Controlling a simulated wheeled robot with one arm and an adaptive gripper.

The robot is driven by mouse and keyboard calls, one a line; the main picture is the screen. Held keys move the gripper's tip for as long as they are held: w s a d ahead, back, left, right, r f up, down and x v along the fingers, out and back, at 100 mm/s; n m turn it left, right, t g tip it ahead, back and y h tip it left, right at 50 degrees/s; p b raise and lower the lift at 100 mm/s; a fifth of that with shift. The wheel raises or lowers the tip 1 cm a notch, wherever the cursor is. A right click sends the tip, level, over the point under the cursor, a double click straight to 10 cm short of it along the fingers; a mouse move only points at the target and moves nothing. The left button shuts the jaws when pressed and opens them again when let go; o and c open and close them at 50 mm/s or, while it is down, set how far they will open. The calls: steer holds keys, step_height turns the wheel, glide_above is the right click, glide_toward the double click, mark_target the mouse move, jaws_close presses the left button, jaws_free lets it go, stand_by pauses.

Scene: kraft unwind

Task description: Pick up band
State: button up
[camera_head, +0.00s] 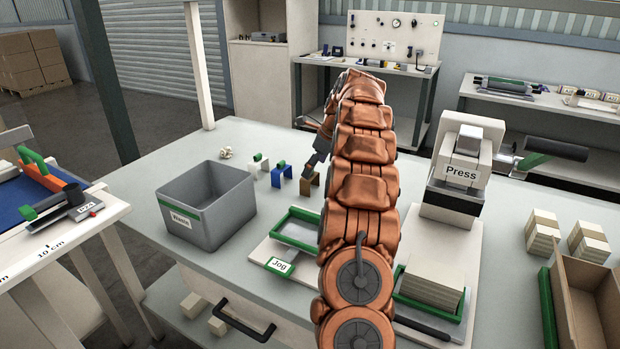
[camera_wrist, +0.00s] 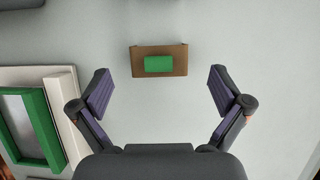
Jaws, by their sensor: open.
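Three small arch-shaped pieces stand in a row on the grey table; no piece is labelled as the band. The nearest is a brown arch (camera_head: 309,187); in the wrist view the brown piece (camera_wrist: 139,62) has a green block (camera_wrist: 159,63) on top.
A grey labelled bin (camera_head: 225,215) stands to the left. A green-edged Jog tray (camera_head: 274,240) is close by, also in the wrist view (camera_wrist: 42,125). The Press (camera_head: 461,165) with a stack (camera_head: 432,283) stands right.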

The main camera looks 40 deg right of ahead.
steer(key=x, duration=0.3)
steer(key=shift+w+f, duration=0.1)
steer(key=shift+f, duration=0.1)
steer(key=c, duration=0.8)
